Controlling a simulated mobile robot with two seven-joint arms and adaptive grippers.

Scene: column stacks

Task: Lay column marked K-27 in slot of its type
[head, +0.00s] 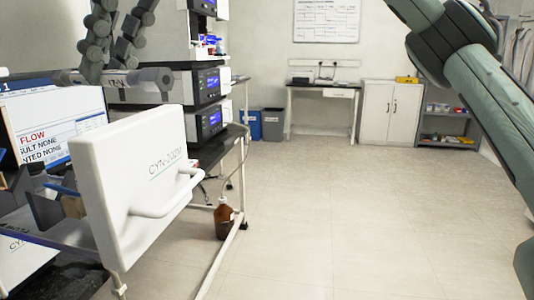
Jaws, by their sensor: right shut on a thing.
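My right gripper (112,72) comes down from the top left edge with its two jointed dark grey fingers. It is shut on a slim grey column (152,77), which lies level across the fingertips. The column's right end fitting shows, and no mark on it can be read. The column is in front of the screen and instruments, above an open white-fronted drawer (130,190) marked CYN-200M. Inside the drawer only some blue and brown parts (62,195) show; its slots cannot be made out. My left gripper is not in view.
A screen (65,118) with red text stands behind the drawer at the left. Stacked instruments (208,90) stand on a dark bench. A brown bottle (224,218) is low beside the cart frame. The floor (350,210) to the right is clear.

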